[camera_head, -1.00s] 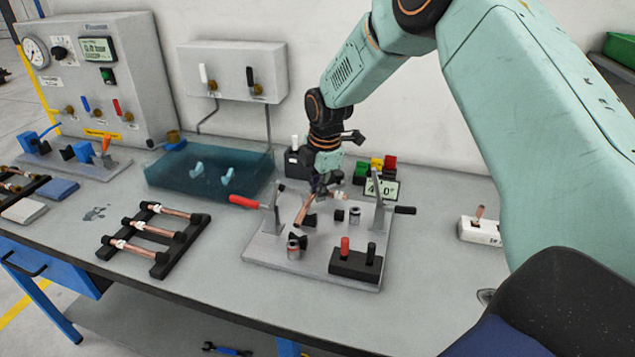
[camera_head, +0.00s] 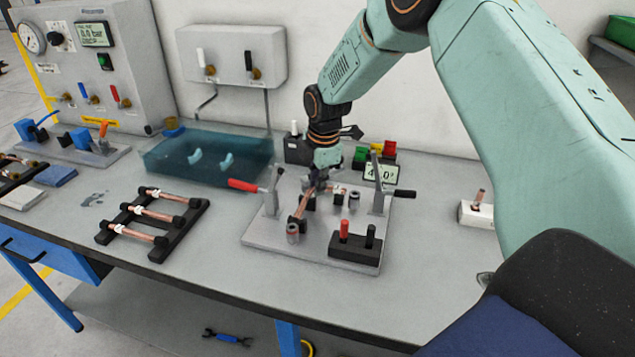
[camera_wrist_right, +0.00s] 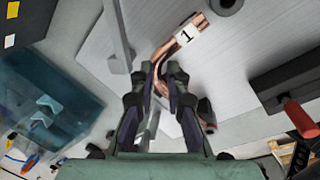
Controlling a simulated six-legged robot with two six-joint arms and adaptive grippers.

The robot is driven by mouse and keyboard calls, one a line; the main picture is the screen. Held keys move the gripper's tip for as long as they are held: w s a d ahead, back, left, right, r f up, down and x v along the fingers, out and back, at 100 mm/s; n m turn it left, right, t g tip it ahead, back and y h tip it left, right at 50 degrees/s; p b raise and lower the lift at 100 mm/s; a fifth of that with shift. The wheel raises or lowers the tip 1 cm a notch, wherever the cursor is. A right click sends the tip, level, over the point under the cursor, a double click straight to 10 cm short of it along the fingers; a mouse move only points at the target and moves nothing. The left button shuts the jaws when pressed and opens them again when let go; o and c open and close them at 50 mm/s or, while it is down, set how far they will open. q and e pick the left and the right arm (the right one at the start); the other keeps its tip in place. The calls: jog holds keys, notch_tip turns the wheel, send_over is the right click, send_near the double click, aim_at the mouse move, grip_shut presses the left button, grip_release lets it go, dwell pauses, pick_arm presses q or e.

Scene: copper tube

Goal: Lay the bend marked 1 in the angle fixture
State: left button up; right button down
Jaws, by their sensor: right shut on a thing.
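The copper bend marked 1 (camera_wrist_right: 188,36) has a white tag and shows in the right wrist view between my right gripper's fingers. My right gripper (camera_wrist_right: 163,82) is shut on it. In the head view the right gripper (camera_head: 318,184) is over the angle fixture (camera_head: 262,230), a grey plate with posts, toggle clamps and a display. Whether the bend touches the plate is unclear. My left gripper is not in view.
A red-handled clamp (camera_head: 243,185) stands left of the gripper, a black-handled one (camera_head: 404,194) right. A black block with a red lever (camera_head: 345,229) sits at the plate's front right. Left are a rack of copper tubes (camera_head: 180,239) and a blue water tank (camera_head: 165,165).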

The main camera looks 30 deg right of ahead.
jog(key=shift+s+a+f, duration=0.15)
jog(key=shift+s+f, duration=0.25)
jog(key=shift+f, duration=0.15)
dwell(0.4)
jog(key=c, duration=1.4)
grip_release()
jog(key=shift+o, duration=0.6)
jog(key=shift+w, duration=0.15)
jog(key=shift+w+f, duration=0.2)
jog(key=shift+w, duration=0.2)
jog(key=shift+s+r, duration=0.3)
jog(key=shift+r, duration=0.05)
jog(key=shift+w+r, duration=0.1)
jog(key=shift+r, duration=0.1)
notch_tip(320, 180, up, 11)
jog(key=s, duration=0.2)
jog(key=shift+r, duration=0.15)
